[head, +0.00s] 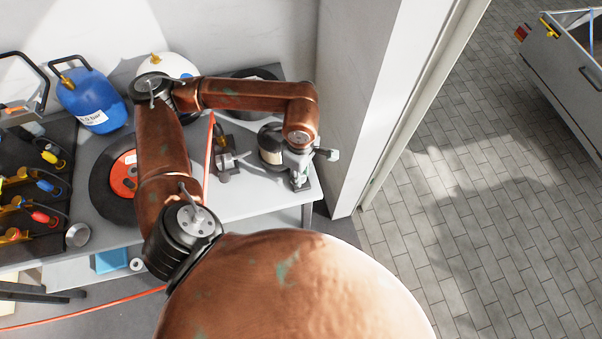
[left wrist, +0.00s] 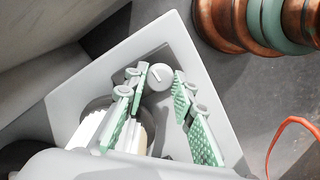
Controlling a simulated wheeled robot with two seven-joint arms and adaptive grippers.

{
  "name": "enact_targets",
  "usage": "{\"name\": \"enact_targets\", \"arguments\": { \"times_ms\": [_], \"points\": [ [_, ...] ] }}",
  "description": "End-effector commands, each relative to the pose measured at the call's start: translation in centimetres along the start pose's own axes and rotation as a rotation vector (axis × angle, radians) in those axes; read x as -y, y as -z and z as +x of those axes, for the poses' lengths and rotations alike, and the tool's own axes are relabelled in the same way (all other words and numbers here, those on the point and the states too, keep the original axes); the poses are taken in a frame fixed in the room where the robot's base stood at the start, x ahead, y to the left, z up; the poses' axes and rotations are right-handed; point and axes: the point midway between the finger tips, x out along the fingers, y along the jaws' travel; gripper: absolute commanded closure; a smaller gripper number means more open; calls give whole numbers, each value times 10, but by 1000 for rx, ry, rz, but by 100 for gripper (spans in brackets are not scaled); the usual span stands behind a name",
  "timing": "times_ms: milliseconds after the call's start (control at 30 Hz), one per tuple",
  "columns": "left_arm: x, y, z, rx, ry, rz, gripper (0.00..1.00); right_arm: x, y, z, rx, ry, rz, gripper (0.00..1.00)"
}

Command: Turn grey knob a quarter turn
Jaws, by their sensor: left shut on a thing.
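The grey knob (left wrist: 158,77) shows in the left wrist view as a round, light cap with a pale pointer line running diagonally across it. My left gripper (left wrist: 159,82) has its two green-padded fingers on either side of the knob and is shut on it at the fingertips. In the head view my left gripper (head: 299,178) points down near the right end of the grey bench. The knob is hard to make out there behind the fingers. My right gripper is in neither view.
On the grey bench (head: 245,203) stand a small grey clamp-like device (head: 227,163), a black disc with an orange centre (head: 108,190) and a blue canister (head: 92,103). A white wall (head: 350,110) stands close to the right of the gripper. Tiled floor (head: 470,190) lies clear beyond.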

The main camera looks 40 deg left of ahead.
Motion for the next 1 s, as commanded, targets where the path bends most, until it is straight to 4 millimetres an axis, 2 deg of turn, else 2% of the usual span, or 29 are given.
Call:
{"name": "enact_targets", "arguments": {
  "times_ms": [267, 633, 767, 1000],
  "points": [
    [0, 0, 0, -1, 1, 0, 59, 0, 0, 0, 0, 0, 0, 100],
    [-1, 0, -6, 0, -2, -1, 58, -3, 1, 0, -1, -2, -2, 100],
    [-1, 0, -24, 0, -4, 0, 58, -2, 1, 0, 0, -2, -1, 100],
    [-1, 0, -74, 0, -4, -1, 58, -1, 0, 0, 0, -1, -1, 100]
  ]
}}
